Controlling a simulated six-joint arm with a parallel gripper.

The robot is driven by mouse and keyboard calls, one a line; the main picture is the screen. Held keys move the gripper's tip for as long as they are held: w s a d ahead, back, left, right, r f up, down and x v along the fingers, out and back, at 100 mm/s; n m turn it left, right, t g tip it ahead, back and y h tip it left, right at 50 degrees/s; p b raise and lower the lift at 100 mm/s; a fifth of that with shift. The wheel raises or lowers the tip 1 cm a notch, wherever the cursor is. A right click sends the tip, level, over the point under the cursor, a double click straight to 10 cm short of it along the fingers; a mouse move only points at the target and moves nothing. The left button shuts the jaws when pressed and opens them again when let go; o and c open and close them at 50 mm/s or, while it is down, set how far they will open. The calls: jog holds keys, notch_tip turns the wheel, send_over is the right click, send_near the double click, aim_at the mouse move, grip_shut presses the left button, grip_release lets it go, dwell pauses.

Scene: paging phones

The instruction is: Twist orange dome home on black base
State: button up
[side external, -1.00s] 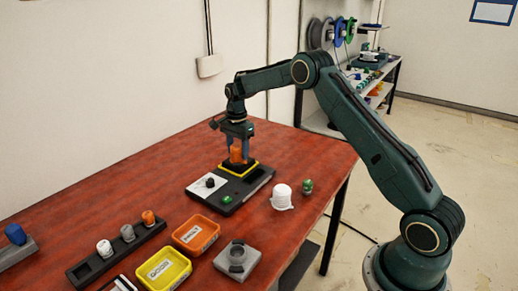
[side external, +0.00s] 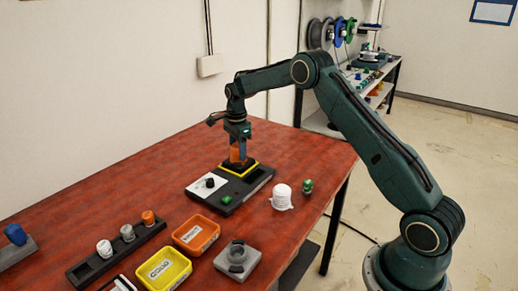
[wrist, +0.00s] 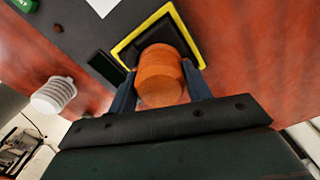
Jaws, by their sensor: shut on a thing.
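The orange dome (side external: 237,154) stands upright over the black base (side external: 252,165), which has a yellow border. My gripper (side external: 239,147) points down from above and is shut on the dome. In the wrist view the orange dome (wrist: 160,75) sits between the two fingers of my gripper (wrist: 162,88). The black base with its yellow edge (wrist: 188,36) shows behind the dome there. The seam between dome and base is hidden, so I cannot tell how the dome is seated.
A dark panel (side external: 228,205) with a white plate and black knob adjoins the base. A white ribbed dome (side external: 282,196) and a green piece (side external: 308,186) stand to the right. Orange (side external: 197,251) and yellow (side external: 187,271) trays, a grey fixture (side external: 237,274) and a rack (side external: 73,272) are in front.

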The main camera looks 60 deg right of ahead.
jog(key=shift+m, duration=0.4)
jog(key=shift+m, duration=0.9)
jog(key=shift+m, duration=1.2)
jog(key=shift+m, duration=1.2)
jog(key=o, duration=0.9)
